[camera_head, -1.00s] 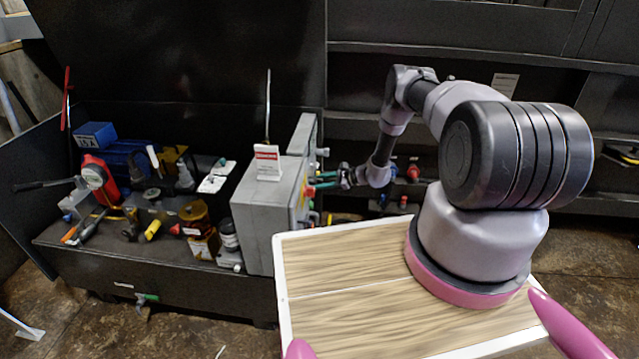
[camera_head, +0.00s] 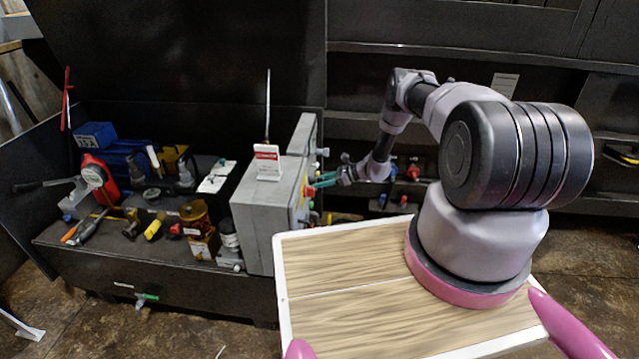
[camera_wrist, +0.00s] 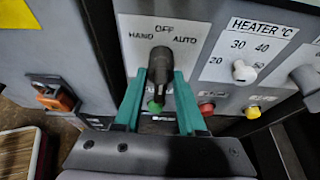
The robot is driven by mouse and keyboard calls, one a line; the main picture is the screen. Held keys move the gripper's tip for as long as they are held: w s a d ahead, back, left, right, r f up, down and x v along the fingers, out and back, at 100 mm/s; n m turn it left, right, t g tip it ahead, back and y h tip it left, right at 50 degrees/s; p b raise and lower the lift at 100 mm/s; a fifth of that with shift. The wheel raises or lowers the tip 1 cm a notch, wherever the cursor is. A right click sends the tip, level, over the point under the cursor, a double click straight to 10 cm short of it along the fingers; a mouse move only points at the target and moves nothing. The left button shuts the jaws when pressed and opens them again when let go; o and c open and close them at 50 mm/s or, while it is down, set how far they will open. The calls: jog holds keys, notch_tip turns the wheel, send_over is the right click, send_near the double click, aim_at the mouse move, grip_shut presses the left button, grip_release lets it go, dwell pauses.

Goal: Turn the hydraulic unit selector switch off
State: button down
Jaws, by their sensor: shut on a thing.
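The selector switch (camera_wrist: 159,66) is a black knob on a grey panel, under the labels HAND, OFF and AUTO. In the wrist view it stands nearly upright, its top end below OFF. My gripper (camera_wrist: 160,76) has its two teal fingers on either side of the knob and is shut on it. In the head view my gripper (camera_head: 322,182) is at the right-hand face of the grey control box (camera_head: 262,215). The switch cannot be made out in that view.
A green button (camera_wrist: 155,106), a red button (camera_wrist: 206,109) and a yellow button (camera_wrist: 252,112) sit below the switch. A white heater dial (camera_wrist: 243,72) is to the right. An orange rocker switch (camera_wrist: 54,96) is at left. A tool-covered bench (camera_head: 110,262) stands left of the box.

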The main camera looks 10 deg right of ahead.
jog(key=c, duration=0.9)
grip_release()
jog(key=shift+o, duration=0.2)
jog(key=shift+d, duration=0.1)
jog(key=v, duration=1)
jog(key=shift+d+r, duration=0.2)
jog(key=shift+d, duration=0.1)
jog(key=shift+s, duration=0.1)
